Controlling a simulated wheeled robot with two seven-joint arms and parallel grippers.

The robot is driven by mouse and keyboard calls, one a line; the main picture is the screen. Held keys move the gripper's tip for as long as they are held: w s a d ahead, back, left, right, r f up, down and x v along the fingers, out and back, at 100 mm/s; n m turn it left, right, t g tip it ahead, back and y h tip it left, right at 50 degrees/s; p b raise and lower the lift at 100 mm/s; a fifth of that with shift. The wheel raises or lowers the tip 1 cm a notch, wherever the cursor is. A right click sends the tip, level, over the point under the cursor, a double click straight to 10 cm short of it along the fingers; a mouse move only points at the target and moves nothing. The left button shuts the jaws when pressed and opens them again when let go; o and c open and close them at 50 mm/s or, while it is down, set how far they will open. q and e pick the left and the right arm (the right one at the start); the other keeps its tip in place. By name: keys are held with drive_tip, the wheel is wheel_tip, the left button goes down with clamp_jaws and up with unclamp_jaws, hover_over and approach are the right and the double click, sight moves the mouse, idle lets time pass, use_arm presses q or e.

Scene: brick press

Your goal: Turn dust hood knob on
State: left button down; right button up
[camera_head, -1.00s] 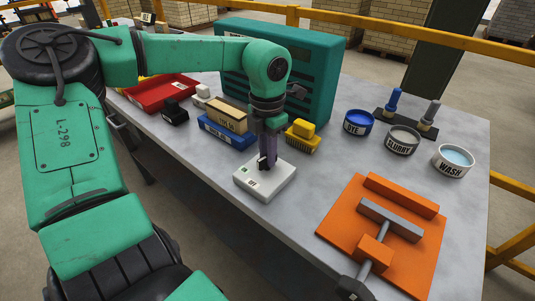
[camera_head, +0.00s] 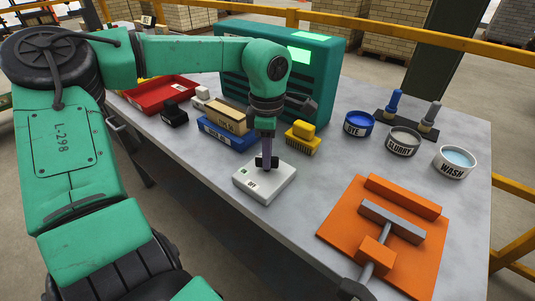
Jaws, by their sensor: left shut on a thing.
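The dust hood (camera_head: 319,84) is a big green box with dark slats at the back of the table. A bright light-green panel (camera_head: 302,50) glows on its front. A white control box (camera_head: 256,190) with a green mark and a small label stands on the table in front of it. My left gripper (camera_head: 267,163) points straight down over this box and is shut on the dark knob (camera_head: 263,161) on its top. The fingers hide part of the knob. My right gripper is not in view.
A blue tray (camera_head: 222,138) with a tan block, a yellow brush (camera_head: 301,137) and a red tray (camera_head: 160,95) stand near my left arm. Dye (camera_head: 358,123), slurry (camera_head: 402,141) and wash (camera_head: 453,161) pots stand right. An orange press (camera_head: 340,225) lies at the front right.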

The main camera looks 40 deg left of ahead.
use_arm(q)
drive_tip(key=shift+r+m, duration=0.1)
drive_tip(key=shift+m, duration=0.3)
drive_tip(key=c, duration=0.8)
unclamp_jaws()
wheel_tip(320, 180, up, 14)
drive_tip(key=shift+r+p, duration=0.25)
drive_tip(key=shift+p, duration=0.15)
